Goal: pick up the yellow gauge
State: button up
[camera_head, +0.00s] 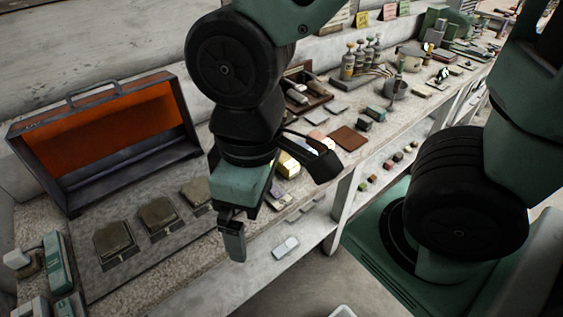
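My gripper (233,240) hangs in front of the workbench's front edge, pointing down. No object shows at the visible fingertip. A small yellowish item (427,47) also shows far along the bench.
An open dark case with an orange lining (110,135) stands at the back left. Several dark square blocks (117,240) sit on a grey plate in front of it. A brown square (350,138) and small boxes lie on the bench (335,115). A white shelf (310,225) is below.

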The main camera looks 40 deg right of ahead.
aim_at(287, 167)
jog(key=i+j+z, duration=0.15)
jog(key=z, duration=0.25)
jog(key=i+j+z, duration=0.1)
jog(key=j+z, duration=0.65)
